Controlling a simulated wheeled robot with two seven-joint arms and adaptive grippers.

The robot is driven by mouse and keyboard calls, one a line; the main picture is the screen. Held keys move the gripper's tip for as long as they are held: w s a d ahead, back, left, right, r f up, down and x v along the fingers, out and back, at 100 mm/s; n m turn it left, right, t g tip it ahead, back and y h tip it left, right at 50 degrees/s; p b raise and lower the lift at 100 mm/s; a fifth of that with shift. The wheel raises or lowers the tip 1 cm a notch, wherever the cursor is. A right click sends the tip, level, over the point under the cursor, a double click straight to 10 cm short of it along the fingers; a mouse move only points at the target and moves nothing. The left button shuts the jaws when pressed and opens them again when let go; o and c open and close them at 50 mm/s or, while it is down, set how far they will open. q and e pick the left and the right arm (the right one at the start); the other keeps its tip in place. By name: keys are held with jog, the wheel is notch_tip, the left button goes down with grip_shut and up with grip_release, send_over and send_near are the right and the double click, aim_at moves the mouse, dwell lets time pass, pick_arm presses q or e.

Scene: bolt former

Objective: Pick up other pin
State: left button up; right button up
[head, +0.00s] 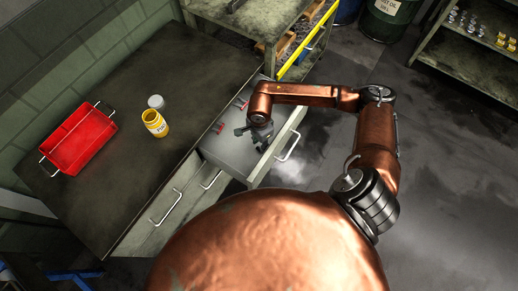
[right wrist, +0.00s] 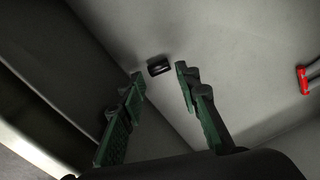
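Red pins lie in the open grey drawer, one (head: 218,127) near its left side and another (head: 241,103) farther back. A red piece (right wrist: 304,79) also shows at the right edge of the right wrist view, outside the fingers. My right gripper (head: 258,134) is over the drawer, to the right of the red pins. In the right wrist view its green-padded fingers (right wrist: 160,76) are open and apart. A small black object (right wrist: 158,66) lies on the drawer floor, seen just beyond the gap between the fingertips. My left gripper is not in view.
The drawer (head: 232,158) has raised walls around the gripper. A shelf (head: 480,70) with small parts stands at the far right.

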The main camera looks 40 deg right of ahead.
aim_at(259, 149)
notch_tip(259, 149, down, 3)
jog(key=shift+a, duration=0.1)
jog(key=shift+r, duration=0.1)
grip_shut()
jog(key=shift+r, duration=0.1)
